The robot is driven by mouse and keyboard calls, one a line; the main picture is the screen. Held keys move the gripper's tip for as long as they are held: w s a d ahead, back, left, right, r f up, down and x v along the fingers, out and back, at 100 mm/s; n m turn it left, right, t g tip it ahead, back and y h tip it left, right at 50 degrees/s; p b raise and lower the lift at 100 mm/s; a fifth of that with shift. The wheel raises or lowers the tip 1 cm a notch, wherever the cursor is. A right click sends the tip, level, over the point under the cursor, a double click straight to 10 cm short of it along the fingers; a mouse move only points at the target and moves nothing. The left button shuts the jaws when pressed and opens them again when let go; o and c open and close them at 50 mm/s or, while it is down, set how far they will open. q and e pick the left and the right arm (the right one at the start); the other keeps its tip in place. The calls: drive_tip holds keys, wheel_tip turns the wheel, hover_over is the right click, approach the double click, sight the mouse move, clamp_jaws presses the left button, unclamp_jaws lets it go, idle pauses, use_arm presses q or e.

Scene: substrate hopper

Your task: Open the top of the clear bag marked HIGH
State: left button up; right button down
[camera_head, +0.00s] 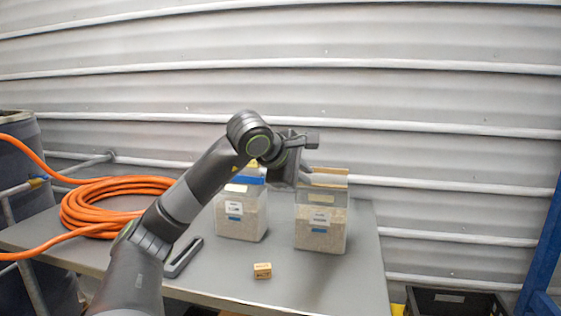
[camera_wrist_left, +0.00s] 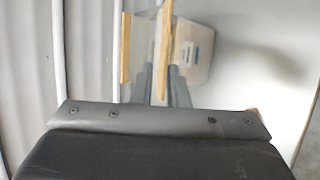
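Two clear bags of grainy substrate stand upright on the table. The right bag (camera_head: 322,233) has two tan strips (camera_head: 329,172) along its top, which look parted. The left bag (camera_head: 240,215) has a blue strip at its top. I cannot read which label says HIGH. My left gripper (camera_head: 306,177) is at the top left of the right bag. In the left wrist view, the left gripper's fingers (camera_wrist_left: 158,88) are apart, with the tan strips (camera_wrist_left: 163,50) at or just beyond them; contact is unclear. A bag label (camera_wrist_left: 200,55) shows beside them. My right gripper is out of view.
A small wooden block (camera_head: 262,271) and a dark flat handle-like tool (camera_head: 184,257) lie on the grey table (camera_head: 325,285). A coiled orange hose (camera_head: 105,203) lies at the left. A black crate (camera_head: 455,302) stands beyond the table's right edge. A corrugated wall is close behind.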

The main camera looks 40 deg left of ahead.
use_arm(q)
drive_tip(key=b+v, duration=0.2)
drive_tip(key=v, duration=0.8)
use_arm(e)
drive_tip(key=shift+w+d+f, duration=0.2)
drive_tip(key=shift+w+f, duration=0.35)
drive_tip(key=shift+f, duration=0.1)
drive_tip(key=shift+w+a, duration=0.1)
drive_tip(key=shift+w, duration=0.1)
